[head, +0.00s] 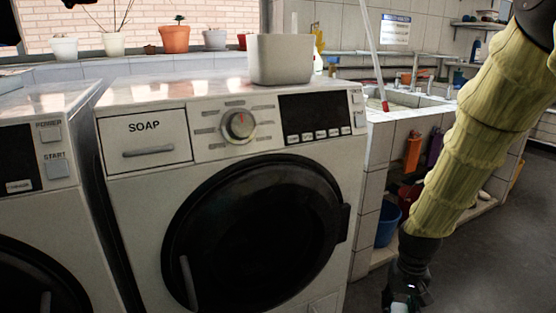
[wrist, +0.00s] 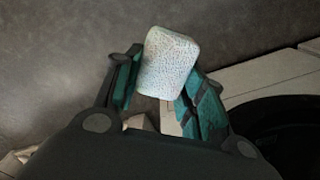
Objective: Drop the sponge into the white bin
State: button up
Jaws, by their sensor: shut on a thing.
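The pale, speckled sponge (wrist: 168,62) is held between the two teal-padded fingers of my gripper (wrist: 160,90) in the wrist view. The gripper is shut on it, with grey floor behind. In the head view, my arm comes down at the right, and its dark wrist end reaches the bottom edge; the fingers and the sponge are out of that view. The white bin (head: 281,60) stands upright on top of the washing machine, up and to the left of my wrist. Its inside is hidden from this angle.
The washing machine (head: 150,100) with a black round door fills the middle. A second machine (head: 75,225) stands at left. A tiled sink (head: 405,105) with a slanted stick is behind my arm. Potted plants (head: 174,38) line the window ledge. Dark floor (head: 480,260) is open at right.

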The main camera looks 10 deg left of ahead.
aim_at(286, 81)
jog(key=z, duration=0.05)
jog(key=k, duration=0.45)
jog(key=z, duration=1.95)
jog(key=i, duration=1)
jog(key=u, duration=3.2)
